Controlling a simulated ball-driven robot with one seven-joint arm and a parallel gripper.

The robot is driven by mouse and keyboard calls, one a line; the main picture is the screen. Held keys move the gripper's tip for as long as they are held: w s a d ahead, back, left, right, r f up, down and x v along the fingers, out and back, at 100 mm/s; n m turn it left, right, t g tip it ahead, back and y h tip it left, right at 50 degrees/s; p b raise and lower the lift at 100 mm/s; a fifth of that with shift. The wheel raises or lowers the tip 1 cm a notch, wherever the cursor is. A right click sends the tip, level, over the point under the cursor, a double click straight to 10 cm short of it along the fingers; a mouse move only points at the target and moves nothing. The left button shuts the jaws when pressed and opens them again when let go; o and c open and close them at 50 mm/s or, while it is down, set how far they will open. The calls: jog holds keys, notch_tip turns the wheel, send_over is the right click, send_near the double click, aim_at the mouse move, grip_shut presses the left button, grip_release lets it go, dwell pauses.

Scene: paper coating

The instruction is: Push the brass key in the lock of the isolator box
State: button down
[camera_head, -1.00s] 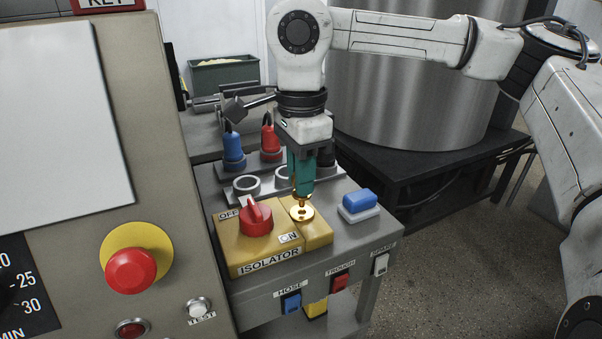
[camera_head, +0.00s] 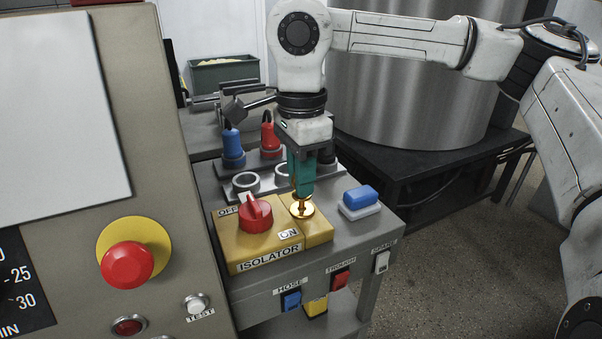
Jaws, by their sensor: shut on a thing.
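The yellow isolator box (camera_head: 262,250) sits on the grey bench, with a red rotary switch (camera_head: 256,214) between the OFF and ON labels. The brass key (camera_head: 301,203) stands upright at the round brass lock (camera_head: 303,211) on the right part of the box. My gripper (camera_head: 301,191) points straight down above the lock, its teal fingers shut on the top of the key. The fingers hide part of the key. How deep the key sits in the lock cannot be told.
A blue block on a white pad (camera_head: 360,201) lies right of the box. Blue (camera_head: 232,150) and red (camera_head: 270,140) plugs and grey rings (camera_head: 246,182) stand behind. A control panel with a red button (camera_head: 127,265) fills the left. A large steel drum (camera_head: 420,100) stands behind.

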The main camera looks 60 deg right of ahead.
jog(key=shift+f+b, duration=1)
jog(key=shift+f, duration=0.3)
jog(key=c, duration=1)
grip_release()
notch_tip(320, 180, up, 11)
jog(key=shift+f+p, duration=0.1)
jog(key=shift+p, duration=1.1)
